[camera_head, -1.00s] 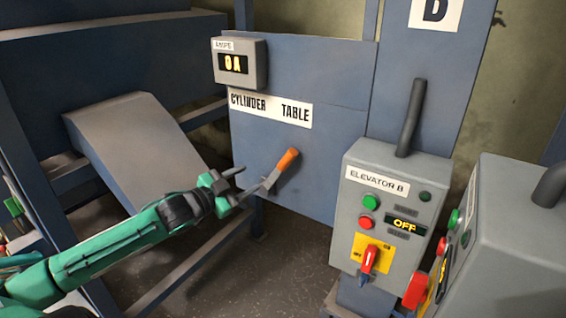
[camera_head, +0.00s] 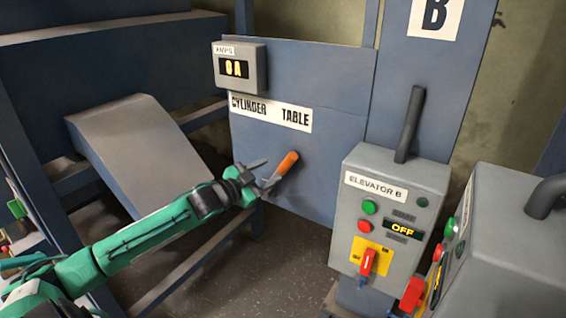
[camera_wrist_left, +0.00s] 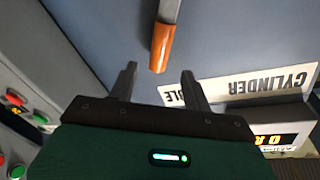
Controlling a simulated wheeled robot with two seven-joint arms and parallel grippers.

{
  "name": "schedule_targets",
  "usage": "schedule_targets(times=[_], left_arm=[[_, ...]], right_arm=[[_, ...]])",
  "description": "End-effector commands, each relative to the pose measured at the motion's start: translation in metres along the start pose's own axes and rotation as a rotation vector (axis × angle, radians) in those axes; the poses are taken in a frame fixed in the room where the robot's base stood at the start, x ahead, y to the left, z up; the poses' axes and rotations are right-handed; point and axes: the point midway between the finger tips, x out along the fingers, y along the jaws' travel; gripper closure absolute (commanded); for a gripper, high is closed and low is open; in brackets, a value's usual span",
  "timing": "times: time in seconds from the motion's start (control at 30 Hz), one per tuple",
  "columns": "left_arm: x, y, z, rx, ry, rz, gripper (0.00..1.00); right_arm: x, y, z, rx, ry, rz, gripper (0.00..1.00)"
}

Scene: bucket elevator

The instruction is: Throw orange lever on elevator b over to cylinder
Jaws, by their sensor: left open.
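The orange lever (camera_head: 286,163) juts from the blue panel under the sign reading CYLINDER and TABLE (camera_head: 270,112). Its orange grip tilts up and to the right, below the gap between the two words. My left gripper (camera_head: 262,172) is open beside the lever, close to its shaft in the head view. In the left wrist view the orange grip (camera_wrist_left: 162,47) lies ahead of my open left fingers (camera_wrist_left: 158,82), roughly in line with the gap and not between the tips. The sign (camera_wrist_left: 270,86) appears upside down there. My right gripper is not in view.
The grey ELEVATOR B control box (camera_head: 385,215) with buttons, an OFF display and a red switch stands right of the panel. Another grey box (camera_head: 505,235) is at the far right. An AMPS meter (camera_head: 240,68) reading 0A sits above the sign. A sloped grey chute (camera_head: 145,150) is at left.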

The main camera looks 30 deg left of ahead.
Motion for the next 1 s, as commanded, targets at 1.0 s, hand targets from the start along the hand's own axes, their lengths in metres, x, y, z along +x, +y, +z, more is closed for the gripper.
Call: schedule_targets(times=[1.0], left_arm=[[0.067,0.001,-0.001,0.001,0.001,0.001,0.51]], right_arm=[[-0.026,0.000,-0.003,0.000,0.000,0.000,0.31]])
